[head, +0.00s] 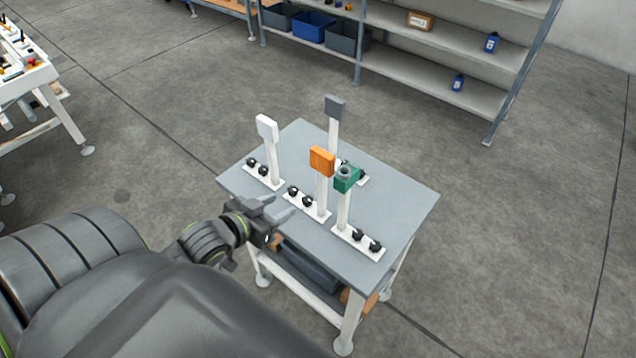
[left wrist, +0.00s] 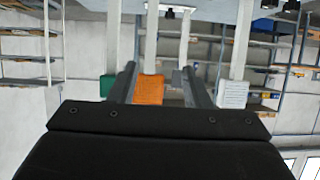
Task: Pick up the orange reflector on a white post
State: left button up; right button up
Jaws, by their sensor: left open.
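The orange reflector (head: 322,161) sits on top of a white post standing on a white base plate with black knobs, near the middle of the grey table (head: 400,208). My left gripper (head: 281,207) is open and empty, at the table's near left edge, to the left of the post and lower than the reflector in the picture. In the left wrist view the orange reflector (left wrist: 149,90) shows upside down between the gripper's fingers (left wrist: 160,84), apart from them and farther off. My right gripper is not in view.
Beside it stand similar posts with a white head (head: 267,128), a grey head (head: 335,106) and a green head (head: 346,178); the green one is close on the right. Shelves (head: 430,60) with bins stand at the back. A white bench (head: 40,75) stands far left.

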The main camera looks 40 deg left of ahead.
aim_at(319, 182)
pick_arm(q)
jog(key=w, duration=0.3)
jog(key=w+d+f, duration=0.1)
jog(key=w, duration=0.3)
jog(key=w+d+f+p, duration=0.1)
jog(key=w, duration=0.3)
jog(key=shift+d+f, duration=0.1)
jog(key=shift+f, duration=0.05)
jog(key=shift+w+f+p, duration=0.1)
jog(key=shift+w+p, duration=0.25)
jog(key=shift+w, duration=0.35)
jog(key=x, duration=0.4)
jog(key=shift+p, duration=0.4)
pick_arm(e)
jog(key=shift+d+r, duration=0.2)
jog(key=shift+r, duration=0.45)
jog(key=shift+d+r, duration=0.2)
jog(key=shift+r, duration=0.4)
pick_arm(q)
jog(key=shift+c, duration=0.4)
jog(key=shift+h, duration=0.3)
grip_shut()
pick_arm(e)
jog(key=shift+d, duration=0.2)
